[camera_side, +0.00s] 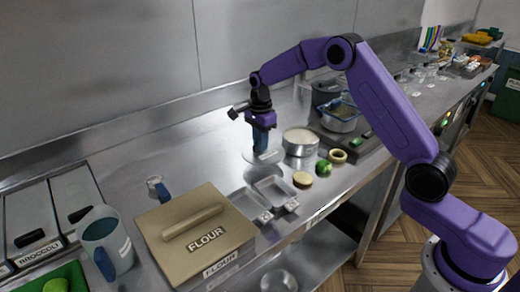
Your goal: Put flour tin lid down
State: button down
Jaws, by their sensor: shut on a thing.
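My gripper (262,148) points down over the steel worktop, shut on a thin, pale round disc that looks like the flour tin lid (268,158). The disc lies roughly flat, at or just above the worktop; I cannot tell if it touches. The gripper hides part of it and its grip point. Just to its right stands a low round metal tin (300,144) with a pale top, apart from the disc. A tan box labelled FLOUR (205,256) stands at the front left, with a handled cover on it.
Clear trays (272,190), a round wooden piece (302,180), a green item (324,167) and a ring (338,156) lie near the front edge. Bare worktop (205,155) lies left of my gripper.

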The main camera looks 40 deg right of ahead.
jog(key=shift+f, duration=1.6)
jog(key=shift+f, duration=0.1)
jog(key=c, duration=1.1)
grip_release()
